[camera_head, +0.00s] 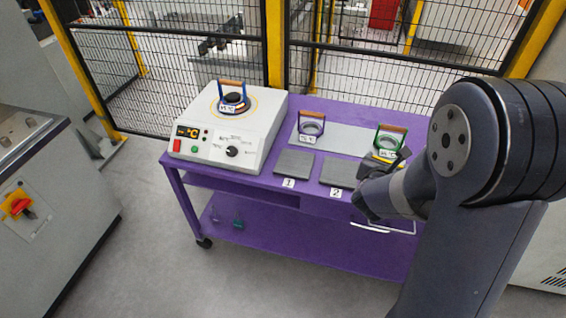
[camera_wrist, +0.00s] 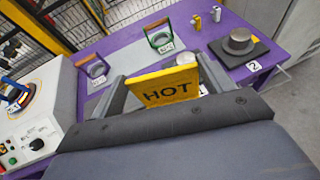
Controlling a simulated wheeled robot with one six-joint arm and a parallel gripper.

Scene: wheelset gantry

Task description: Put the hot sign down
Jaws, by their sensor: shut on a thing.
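The hot sign (camera_wrist: 172,86) is a yellow plate with black "HOT" lettering. My gripper (camera_wrist: 166,88) is shut on it, one finger on each side, in the wrist view. In the head view my gripper (camera_head: 378,172) is over the right part of the purple cart (camera_head: 240,174), with a sliver of yellow beside it. My arm hides the cart's right end there. Whether the sign touches the cart cannot be told.
A white heater (camera_head: 222,140) holds a blue-handled ring (camera_head: 232,100). Purple-handled (camera_head: 311,126) and green-handled (camera_head: 389,139) rings stand on a grey plate (camera_head: 350,138). Dark pads 1 (camera_head: 294,162) and 2 (camera_head: 340,173) look bare. A metal cylinder (camera_wrist: 240,42) stands at the right.

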